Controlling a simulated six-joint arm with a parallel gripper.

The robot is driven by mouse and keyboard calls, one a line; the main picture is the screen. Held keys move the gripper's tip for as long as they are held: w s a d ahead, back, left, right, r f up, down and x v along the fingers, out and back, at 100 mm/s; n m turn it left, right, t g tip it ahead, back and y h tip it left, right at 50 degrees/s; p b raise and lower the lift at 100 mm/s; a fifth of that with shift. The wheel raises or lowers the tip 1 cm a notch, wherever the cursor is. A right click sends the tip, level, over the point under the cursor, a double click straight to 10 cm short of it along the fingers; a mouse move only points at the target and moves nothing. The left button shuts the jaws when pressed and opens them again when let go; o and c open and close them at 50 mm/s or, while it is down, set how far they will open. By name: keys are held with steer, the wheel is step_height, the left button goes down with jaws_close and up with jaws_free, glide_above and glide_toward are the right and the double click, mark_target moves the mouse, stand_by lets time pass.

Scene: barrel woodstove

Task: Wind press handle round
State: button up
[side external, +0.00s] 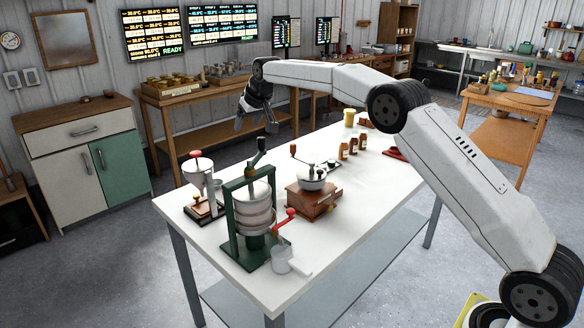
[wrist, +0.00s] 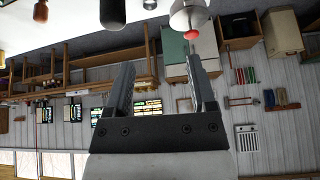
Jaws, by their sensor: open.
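The press (side external: 254,210) is a green frame around a pale, banded basket, near the front left of the white table (side external: 340,165). Its handle (side external: 260,150) is a dark upright grip on a crank at the top of the screw. My gripper (side external: 255,124) hangs above and behind the press, open and empty, apart from the handle. In the wrist view my gripper (wrist: 160,62) shows its two fingers spread with nothing between them. A dark cylinder (wrist: 112,14) shows at the top edge there; I cannot tell whether it is the press handle.
A white device with a red knob (side external: 197,166) stands left of the press. A wooden grinder with a crank (side external: 313,198) stands to its right. Small brown bottles (side external: 348,148) stand farther back.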

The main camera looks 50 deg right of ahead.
mark_target(262, 138)
steer(key=s+d+m+g, duration=0.2)
steer(key=s+d, duration=0.1)
steer(key=shift+s+r+h, duration=0.15)
steer(key=shift+h, duration=0.25)
steer(key=shift+x, duration=3.85)
jaws_close()
